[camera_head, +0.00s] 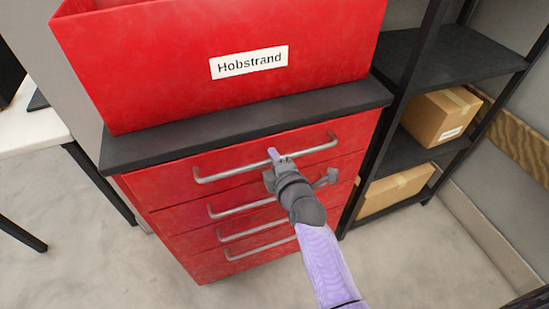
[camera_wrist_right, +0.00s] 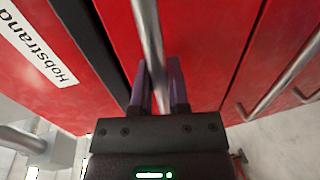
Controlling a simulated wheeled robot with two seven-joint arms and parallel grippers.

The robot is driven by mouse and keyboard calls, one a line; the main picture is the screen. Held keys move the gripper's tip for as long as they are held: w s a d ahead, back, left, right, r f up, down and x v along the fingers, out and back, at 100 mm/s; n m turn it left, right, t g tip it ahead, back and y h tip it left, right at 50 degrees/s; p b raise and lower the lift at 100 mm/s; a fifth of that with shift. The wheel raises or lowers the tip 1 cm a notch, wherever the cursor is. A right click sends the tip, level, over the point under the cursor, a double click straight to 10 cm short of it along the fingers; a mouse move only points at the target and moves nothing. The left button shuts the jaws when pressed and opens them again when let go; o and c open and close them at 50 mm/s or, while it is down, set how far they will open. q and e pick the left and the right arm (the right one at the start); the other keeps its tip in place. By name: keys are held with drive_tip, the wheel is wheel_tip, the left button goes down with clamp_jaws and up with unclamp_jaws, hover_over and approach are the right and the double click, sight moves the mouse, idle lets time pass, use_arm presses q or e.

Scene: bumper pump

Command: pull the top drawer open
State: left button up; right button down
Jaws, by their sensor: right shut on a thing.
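The top drawer (camera_head: 240,172) is the uppermost red front of a cabinet, just under its black top. Its front looks flush with the drawers below. Its grey bar handle (camera_head: 232,173) runs across it. My right gripper (camera_head: 274,157) is at the middle of this handle. In the right wrist view the handle (camera_wrist_right: 150,40) passes between the two purple fingers of my right gripper (camera_wrist_right: 160,90), which are shut on it. The fingers hide part of the handle in the head view. My left gripper is not in view.
Several lower drawers with similar handles (camera_head: 240,208) lie below. A red bin (camera_head: 160,70) labelled Hobstrand stands on the black cabinet top (camera_head: 150,148). A dark shelf (camera_head: 450,50) with cardboard boxes (camera_head: 440,115) is close on the right. The floor (camera_head: 120,270) in front looks clear.

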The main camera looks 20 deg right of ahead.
drive_tip(key=s+p, duration=1.1)
drive_tip(key=s, duration=1.4)
drive_tip(key=shift+d, duration=0.45)
drive_tip(key=shift+s, duration=0.1)
drive_tip(key=c, duration=0.6)
unclamp_jaws()
